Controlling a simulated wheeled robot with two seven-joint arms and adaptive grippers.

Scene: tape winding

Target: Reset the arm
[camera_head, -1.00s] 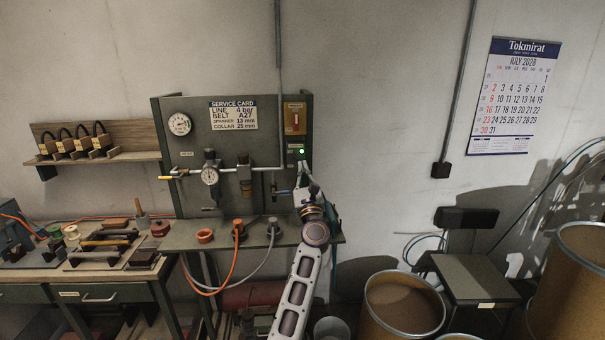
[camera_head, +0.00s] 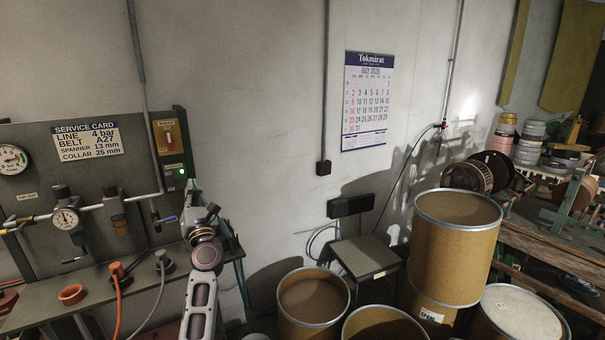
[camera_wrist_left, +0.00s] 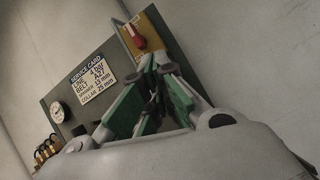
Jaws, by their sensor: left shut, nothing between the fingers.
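My left arm rises from the lower middle in the head view, and its gripper (camera_head: 198,207) is in front of the right end of the service panel (camera_head: 95,165). In the left wrist view the gripper's green-padded fingers (camera_wrist_left: 152,92) are together with nothing between them. Behind them are the red switch on its yellow plate (camera_wrist_left: 139,40) and the service card (camera_wrist_left: 93,79). The fingers look apart from the panel, but the gap is hard to judge. My right gripper is not in view.
Brown drums (camera_head: 455,245) stand at the centre and right. A small table (camera_head: 366,257) is by the wall below the calendar (camera_head: 367,101). A bench with reels (camera_head: 487,172) is at far right. Orange and grey hoses hang from the panel's shelf.

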